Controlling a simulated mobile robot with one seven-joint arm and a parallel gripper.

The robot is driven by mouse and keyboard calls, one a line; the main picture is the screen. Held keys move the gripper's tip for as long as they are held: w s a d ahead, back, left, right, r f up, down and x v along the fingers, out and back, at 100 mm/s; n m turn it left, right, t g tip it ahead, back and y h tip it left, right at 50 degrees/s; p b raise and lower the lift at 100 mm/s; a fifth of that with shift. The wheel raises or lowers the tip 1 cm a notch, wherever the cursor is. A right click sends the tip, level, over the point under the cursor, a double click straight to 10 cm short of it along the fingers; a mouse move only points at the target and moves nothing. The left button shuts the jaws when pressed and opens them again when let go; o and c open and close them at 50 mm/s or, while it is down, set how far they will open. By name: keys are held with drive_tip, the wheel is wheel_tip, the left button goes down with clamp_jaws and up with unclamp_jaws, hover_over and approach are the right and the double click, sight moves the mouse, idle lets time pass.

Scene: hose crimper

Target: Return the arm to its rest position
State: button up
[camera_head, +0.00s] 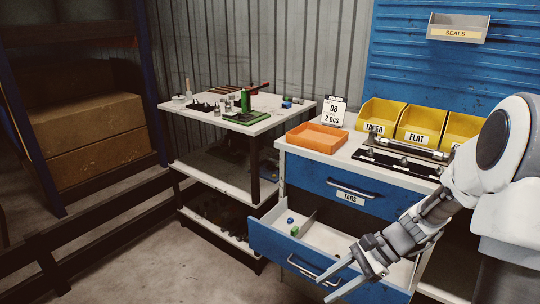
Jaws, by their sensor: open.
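My arm comes in from the right edge. My gripper (338,283) is open and empty, with its two fingers apart and pointing to the lower left. In the picture it lies over the front of the open lower drawer (268,236) of the blue cabinet. I cannot tell how far above the drawer it is. Inside the drawer, left of the gripper, are a small blue piece (290,220) and a small green piece (294,231). The arm hides the right part of the drawer.
An orange tray (317,138) and yellow bins (380,115) stand on the cabinet top. The upper drawer (345,186), labelled TAGS, is shut. A shelved cart (225,170) with a green tool (242,110) stands to the left. Floor shows at the lower left, in front of the rack.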

drive_tip(key=s+r+n+t+h, duration=0.8)
drive_tip(key=s+r+n, duration=0.55)
drive_tip(key=r, duration=0.45)
wheel_tip(320, 180, up, 18)
drive_tip(key=g+h+p, duration=0.1)
drive_tip(key=p, duration=1.7)
drive_tip(key=shift+d+f+n, duration=0.2)
drive_tip(key=shift+d+n, duration=0.15)
drive_tip(key=shift+n, duration=0.1)
